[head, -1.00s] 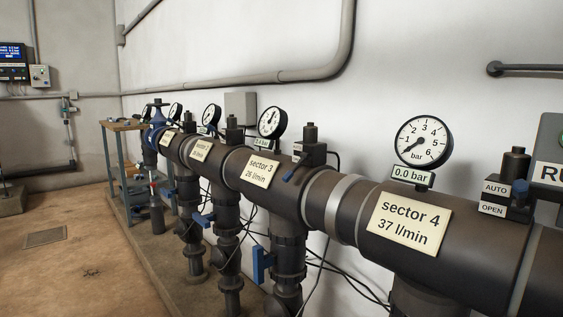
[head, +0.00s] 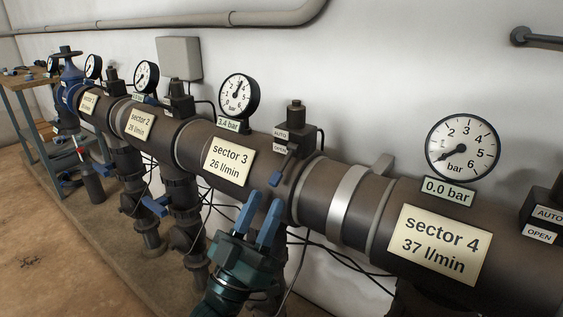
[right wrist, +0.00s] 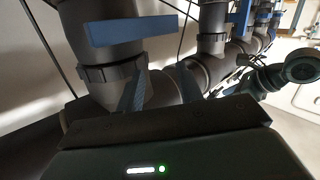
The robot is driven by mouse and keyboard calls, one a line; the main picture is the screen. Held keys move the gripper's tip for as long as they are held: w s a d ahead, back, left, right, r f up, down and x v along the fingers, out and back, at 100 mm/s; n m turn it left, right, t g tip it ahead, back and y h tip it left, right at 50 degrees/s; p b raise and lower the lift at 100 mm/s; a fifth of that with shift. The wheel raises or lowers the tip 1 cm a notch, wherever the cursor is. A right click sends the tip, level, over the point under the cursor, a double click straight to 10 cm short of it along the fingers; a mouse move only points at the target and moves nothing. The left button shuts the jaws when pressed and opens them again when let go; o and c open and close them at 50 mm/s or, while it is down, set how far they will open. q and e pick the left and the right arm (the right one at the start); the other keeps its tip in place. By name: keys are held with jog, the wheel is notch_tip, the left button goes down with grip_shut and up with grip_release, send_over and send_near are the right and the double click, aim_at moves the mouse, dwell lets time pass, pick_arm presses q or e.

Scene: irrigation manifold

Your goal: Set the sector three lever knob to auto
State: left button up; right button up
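The sector three lever knob (head: 275,180) has a blue tip and hangs down and to the left from a dark valve block (head: 297,138). The block carries an AUTO label (head: 281,134) above an OPEN label (head: 280,149); the lever lies below the OPEN label. My left gripper (head: 262,199) is just below and left of the lever tip, in front of the pipe. Its two blue fingers are apart with nothing between them. I cannot tell whether it touches the lever. My right gripper (right wrist: 161,84) shows only in the right wrist view, with its fingers apart.
The sector 3 sign (head: 229,161) and gauge (head: 239,96) are left of the lever. The sector 4 sign (head: 440,244) and gauge (head: 463,147) are right. In the right wrist view, a blue valve handle (right wrist: 131,29) and pipes stand ahead of my right gripper.

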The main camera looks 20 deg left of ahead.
aim_at(278, 174)
pick_arm(q)
jog(key=x, duration=0.8)
jog(key=shift+r, duration=0.1)
grip_shut()
dwell(0.4)
